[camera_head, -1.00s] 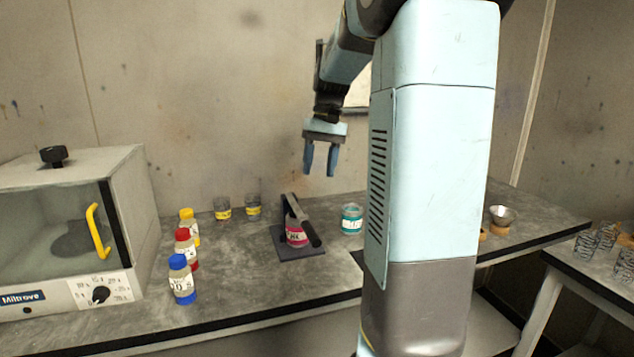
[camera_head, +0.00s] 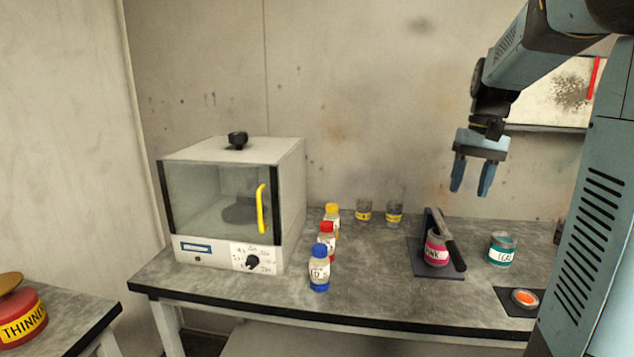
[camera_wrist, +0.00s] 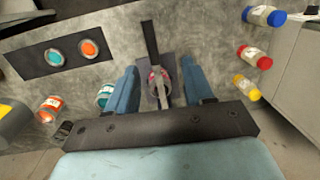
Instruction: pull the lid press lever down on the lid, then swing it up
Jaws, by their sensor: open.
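The lid press lever (camera_head: 450,240) is a dark bar with a thick handle. It leans down to the right over the pink-labelled can (camera_head: 436,252), which stands on the press's dark base plate (camera_head: 448,272). My gripper (camera_head: 470,191) is open and empty, in the air above the press and apart from it. In the wrist view, the lever (camera_wrist: 150,42) runs between my open gripper (camera_wrist: 165,80) fingers, well below them. The can (camera_wrist: 153,80) is partly hidden under the lever there. Whether its lid is seated cannot be told.
A teal-labelled can (camera_head: 502,250) stands right of the press, close to it. Blue (camera_head: 319,270), red (camera_head: 326,240) and yellow (camera_head: 332,217) capped bottles stand left, beside a glass-fronted cabinet (camera_head: 233,200). Two jars (camera_head: 394,214) stand behind. A dark mat (camera_head: 515,304) holds an orange disc.

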